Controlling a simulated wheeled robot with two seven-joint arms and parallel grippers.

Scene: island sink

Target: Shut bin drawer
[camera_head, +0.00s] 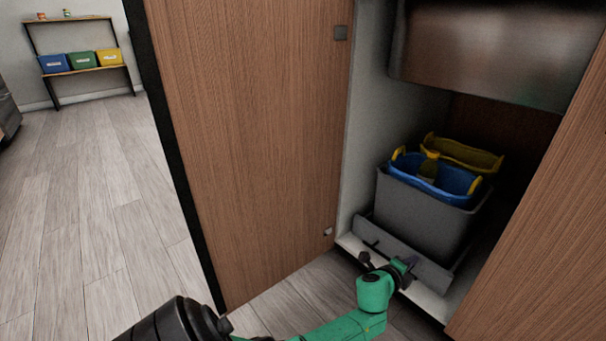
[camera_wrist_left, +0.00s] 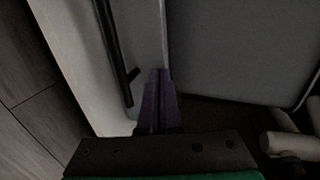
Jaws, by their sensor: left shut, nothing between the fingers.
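The grey bin drawer (camera_head: 420,215) sits low inside the open cabinet, with its front panel (camera_head: 390,240) near the cabinet's front edge. My left gripper (camera_head: 411,264) is shut and empty, right at the front panel. In the left wrist view its purple fingers (camera_wrist_left: 158,98) lie together over the edge of the light grey panel (camera_wrist_left: 142,45), beside a dark bar (camera_wrist_left: 113,45). I cannot tell whether they touch it. My right gripper is not in view.
A wooden cabinet door (camera_head: 250,130) stands open left of the drawer, and another wooden panel (camera_head: 540,210) is at the right. A sink basin (camera_head: 495,50) hangs above. The floor (camera_head: 90,220) at the left is clear; a shelf with coloured boxes (camera_head: 83,60) stands far back.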

